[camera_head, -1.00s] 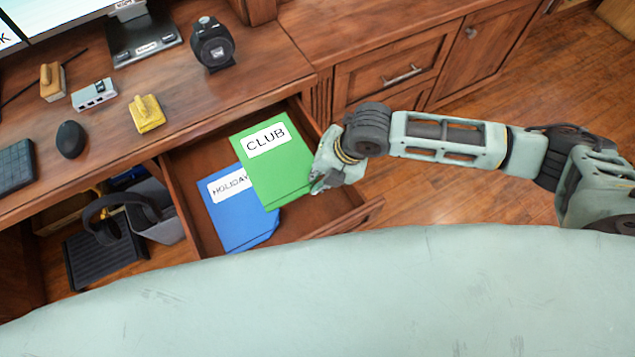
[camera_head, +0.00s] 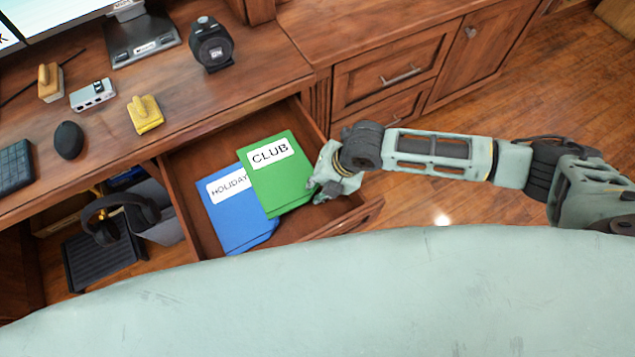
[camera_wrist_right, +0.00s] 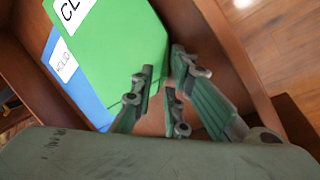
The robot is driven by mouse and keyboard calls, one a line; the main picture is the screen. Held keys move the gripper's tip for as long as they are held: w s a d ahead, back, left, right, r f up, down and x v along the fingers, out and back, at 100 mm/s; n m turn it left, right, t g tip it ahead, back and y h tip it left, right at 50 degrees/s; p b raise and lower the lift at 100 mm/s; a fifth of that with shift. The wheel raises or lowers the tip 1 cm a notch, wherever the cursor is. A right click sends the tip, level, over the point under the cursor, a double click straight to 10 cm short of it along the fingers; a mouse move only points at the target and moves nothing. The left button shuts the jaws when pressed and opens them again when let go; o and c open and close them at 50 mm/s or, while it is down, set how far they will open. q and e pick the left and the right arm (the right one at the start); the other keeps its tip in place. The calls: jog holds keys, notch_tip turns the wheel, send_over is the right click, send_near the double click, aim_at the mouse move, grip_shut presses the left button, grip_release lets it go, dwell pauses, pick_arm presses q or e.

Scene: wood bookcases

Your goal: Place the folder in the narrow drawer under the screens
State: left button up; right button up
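The green folder labelled CLUB (camera_head: 281,186) lies in the open drawer (camera_head: 187,198), partly over a blue folder labelled HOLIDAY (camera_head: 235,222). Both folders also show in the right wrist view, the green one (camera_wrist_right: 115,55) above the blue one (camera_wrist_right: 75,86). My right gripper (camera_head: 318,185) is at the green folder's right edge, inside the drawer's right end. In the wrist view its fingers (camera_wrist_right: 163,85) are spread with a gap between them, one finger overlapping the green folder. My left gripper is out of view.
The desk above holds a yellow stamp-like object (camera_head: 145,116), a black mouse (camera_head: 69,140), a keyboard (camera_head: 14,167) and a dark round device (camera_head: 211,46).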

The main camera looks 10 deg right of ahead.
jog(key=shift+o, duration=0.6)
jog(key=shift+r, duration=0.2)
jog(key=v, duration=1.2)
jog(key=shift+p, duration=0.35)
